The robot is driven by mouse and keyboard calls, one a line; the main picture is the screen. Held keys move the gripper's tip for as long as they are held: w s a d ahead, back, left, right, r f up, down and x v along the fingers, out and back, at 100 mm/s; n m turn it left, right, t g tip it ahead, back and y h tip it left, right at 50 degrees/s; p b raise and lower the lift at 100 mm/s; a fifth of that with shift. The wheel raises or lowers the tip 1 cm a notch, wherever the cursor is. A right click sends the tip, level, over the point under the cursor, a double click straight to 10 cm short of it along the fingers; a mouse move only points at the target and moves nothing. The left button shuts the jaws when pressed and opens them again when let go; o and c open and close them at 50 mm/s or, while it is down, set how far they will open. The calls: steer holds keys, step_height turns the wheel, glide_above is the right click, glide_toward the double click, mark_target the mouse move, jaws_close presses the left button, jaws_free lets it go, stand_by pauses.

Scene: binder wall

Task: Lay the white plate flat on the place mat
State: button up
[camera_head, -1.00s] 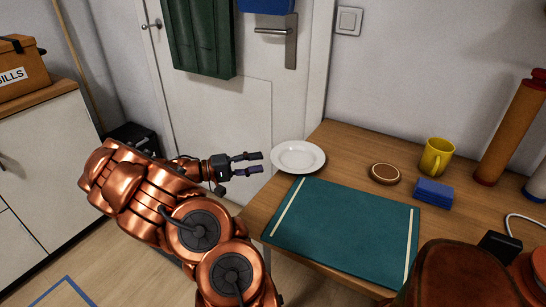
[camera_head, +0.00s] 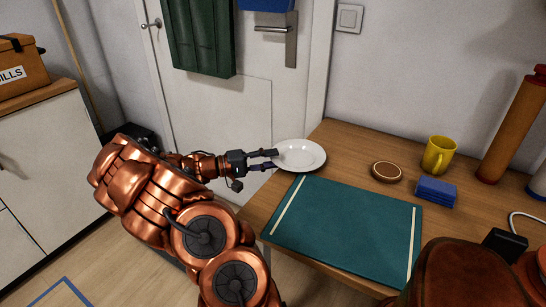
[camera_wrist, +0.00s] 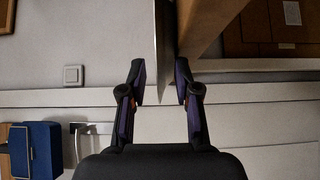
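The white plate (camera_head: 300,154) lies at the table's back left corner, its left part over the table's edge. In the wrist view the plate (camera_wrist: 160,45) is seen edge-on as a thin strip. My gripper (camera_head: 273,159) is at the plate's left rim, its fingers apart. In the wrist view the gripper (camera_wrist: 160,80) is open, with the near end of the plate between the fingertips and a gap on both sides. The green place mat (camera_head: 345,229), with a pale stripe near each end, lies flat and bare in front of the plate.
On the wooden table (camera_head: 350,142) stand a round brown-topped object (camera_head: 386,171), a blue block (camera_head: 436,191), a yellow mug (camera_head: 438,155) and an orange cylinder (camera_head: 512,128). A brown leather-like object (camera_head: 455,275) is at front right. A door (camera_head: 240,110) is behind my gripper.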

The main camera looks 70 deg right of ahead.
jaws_close()
steer(key=shift+r, duration=0.1)
stand_by(0.8)
step_height(320, 180, up, 2)
steer(key=shift+r+p, duration=0.2)
steer(key=shift+p, duration=0.15)
steer(key=w+a+r+p, duration=0.1)
steer(key=w+a+r, duration=0.4)
steer(key=w, duration=0.6)
steer(key=a, duration=0.2)
steer(key=shift+w+a+p, duration=0.35)
steer(key=shift+w, duration=0.05)
stand_by(0.4)
